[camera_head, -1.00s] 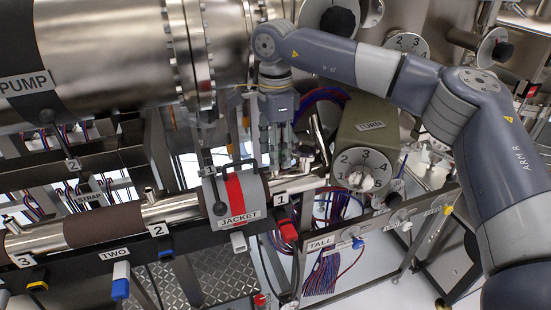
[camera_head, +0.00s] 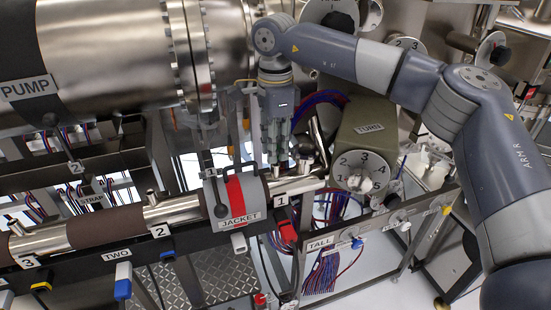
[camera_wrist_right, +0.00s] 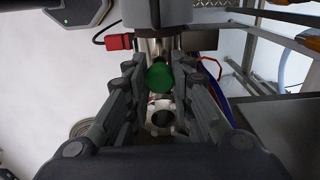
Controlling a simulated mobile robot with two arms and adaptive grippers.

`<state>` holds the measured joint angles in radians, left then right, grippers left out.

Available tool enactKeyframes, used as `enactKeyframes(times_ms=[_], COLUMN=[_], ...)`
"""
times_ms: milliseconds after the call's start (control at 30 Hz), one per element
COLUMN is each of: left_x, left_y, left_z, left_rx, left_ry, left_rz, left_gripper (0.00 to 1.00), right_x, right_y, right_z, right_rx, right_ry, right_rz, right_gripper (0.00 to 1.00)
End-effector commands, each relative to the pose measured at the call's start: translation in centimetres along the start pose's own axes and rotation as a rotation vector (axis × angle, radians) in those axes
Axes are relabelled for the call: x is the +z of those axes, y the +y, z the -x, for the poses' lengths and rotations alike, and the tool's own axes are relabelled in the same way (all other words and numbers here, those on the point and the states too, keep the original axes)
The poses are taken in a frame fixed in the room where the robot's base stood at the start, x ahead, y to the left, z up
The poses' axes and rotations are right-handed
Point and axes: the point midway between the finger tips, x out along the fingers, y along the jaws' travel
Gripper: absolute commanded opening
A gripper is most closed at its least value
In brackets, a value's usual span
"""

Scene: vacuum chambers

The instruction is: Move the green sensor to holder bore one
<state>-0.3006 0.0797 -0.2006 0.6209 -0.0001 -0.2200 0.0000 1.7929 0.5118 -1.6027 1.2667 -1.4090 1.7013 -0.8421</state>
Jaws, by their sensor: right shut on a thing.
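My right gripper (camera_head: 276,155) points down beside the steel pipe (camera_head: 300,184) near its label 1. In the right wrist view, the green sensor (camera_wrist_right: 160,78) shows as a round green cap between the fingers of my right gripper (camera_wrist_right: 160,95). The fingers are shut on it. In the head view the fingers hide its green cap. I cannot tell whether its lower end is still seated in something. I cannot pick out the holder or its bore one for sure. My left gripper is not in view.
A grey jacket with a red band (camera_head: 236,195) wraps the pipe just left of my gripper. The large steel pump cylinder (camera_head: 105,50) stands behind on the left. A box with a numbered dial (camera_head: 360,171) stands close on the right. A metal ring (camera_wrist_right: 160,120) shows below the sensor.

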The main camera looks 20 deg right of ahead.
Motion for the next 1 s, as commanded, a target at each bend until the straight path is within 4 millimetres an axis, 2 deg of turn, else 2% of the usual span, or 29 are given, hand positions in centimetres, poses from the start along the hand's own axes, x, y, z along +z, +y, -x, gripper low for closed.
enactKeyframes(times_ms=[1000], left_x=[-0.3], left_y=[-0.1], left_z=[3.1], left_rx=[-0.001], left_ry=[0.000], left_rz=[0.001], left_gripper=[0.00], right_x=[0.0], right_y=[0.0], right_z=[4.2], right_rx=[0.001], right_ry=[0.000], right_rz=[0.001], right_gripper=[0.00])
